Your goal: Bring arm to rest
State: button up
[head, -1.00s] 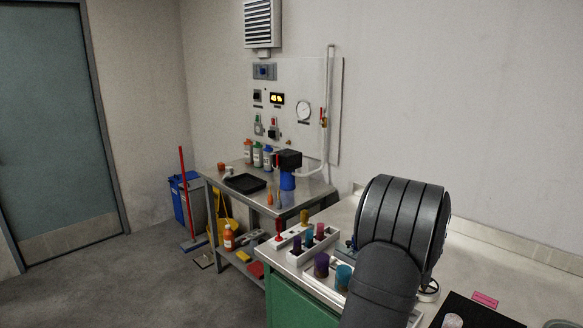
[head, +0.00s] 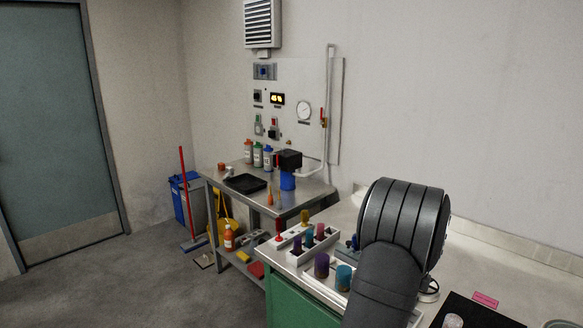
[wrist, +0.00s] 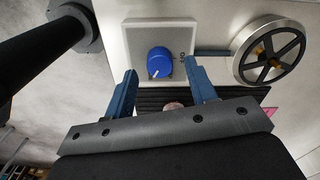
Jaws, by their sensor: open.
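My gripper (wrist: 160,92) shows in the wrist view with its two blue fingers apart and nothing between the fingertips. Beyond the fingertips is a grey panel with a blue knob (wrist: 160,62) that has a white pointer mark. I cannot tell how far the fingers are from the knob. In the head view my dark arm stands over the right-hand bench, and my gripper is hidden there.
A handwheel (wrist: 269,52) is right of the knob. On the green-sided bench (head: 300,300) are a white rack (head: 303,256) with coloured pieces, a purple cylinder (head: 321,265) and a teal one (head: 343,277). A steel table (head: 318,190) with bottles stands behind. Open floor lies at left.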

notch_tip(320, 180, up, 15)
notch_tip(320, 180, down, 17)
jog(key=shift+f, duration=0.15)
jog(key=shift+n, duration=0.5)
jog(key=n, duration=1.2)
jog(key=shift+n, duration=0.3)
jog(key=n, duration=0.4)
